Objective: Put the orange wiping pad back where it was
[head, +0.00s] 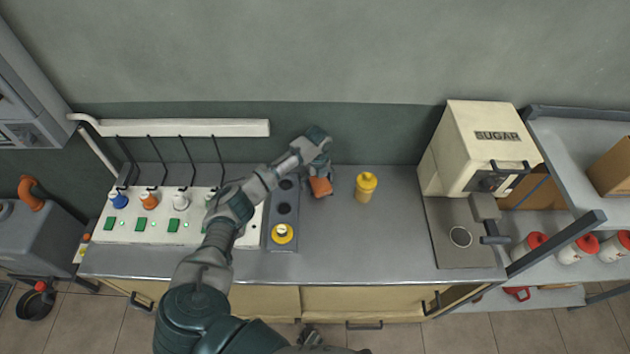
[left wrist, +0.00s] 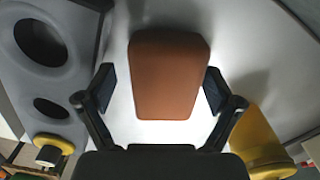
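The orange wiping pad (head: 321,187) rests on the grey counter, right of the dark panel with round holes. It also shows upright in the middle of the left wrist view (left wrist: 168,75). My left gripper (head: 320,172) is over the pad; in the left wrist view its two fingers (left wrist: 160,85) stand apart on either side of the pad, with a visible gap on the left side. It looks open, not clamped on the pad. A dark part at the bottom edge of the head view may be my right gripper (head: 311,337); its fingers cannot be made out.
A yellow bottle (head: 365,187) stands close to the right of the pad. The dark holed panel (head: 284,232) holds a yellow-topped item (head: 282,233). A sugar dispenser (head: 487,145) stands further right. The counter between bottle and dispenser (head: 395,235) is clear.

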